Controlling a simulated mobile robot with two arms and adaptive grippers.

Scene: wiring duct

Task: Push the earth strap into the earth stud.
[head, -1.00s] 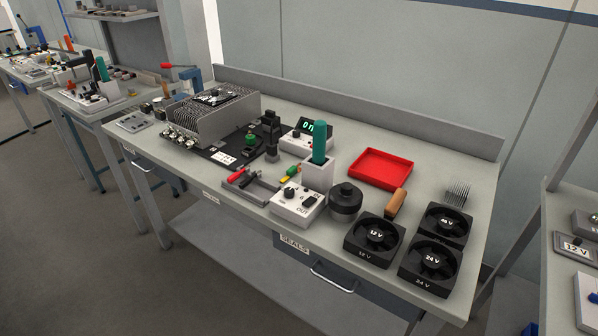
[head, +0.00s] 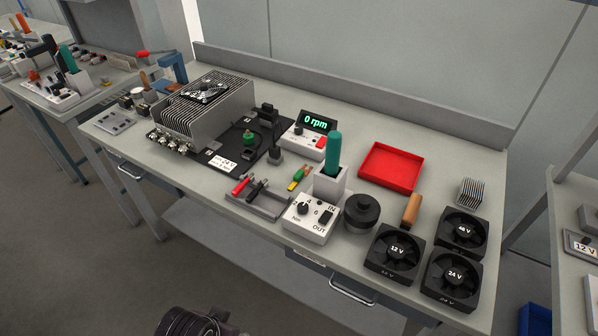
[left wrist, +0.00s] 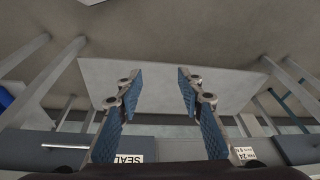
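A small green-and-yellow piece with a reddish tip (head: 299,178), which may be the earth strap, lies on the bench left of the white holder. A green round part (head: 249,138) stands on the black plate beside the finned unit; I cannot tell whether it is the earth stud. My left gripper (left wrist: 158,78) is open and empty in the left wrist view, with its two blue-padded fingers apart, below the bench top's level. A dark part of my arm shows at the bottom of the head view. My right gripper is not in view.
The finned unit (head: 201,108) stands at the left of the bench. A tray with red and black leads (head: 265,206), a white control box (head: 303,229), the white holder (head: 330,181) and several fans (head: 394,258) crowd the front. A red tray (head: 391,167) lies behind.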

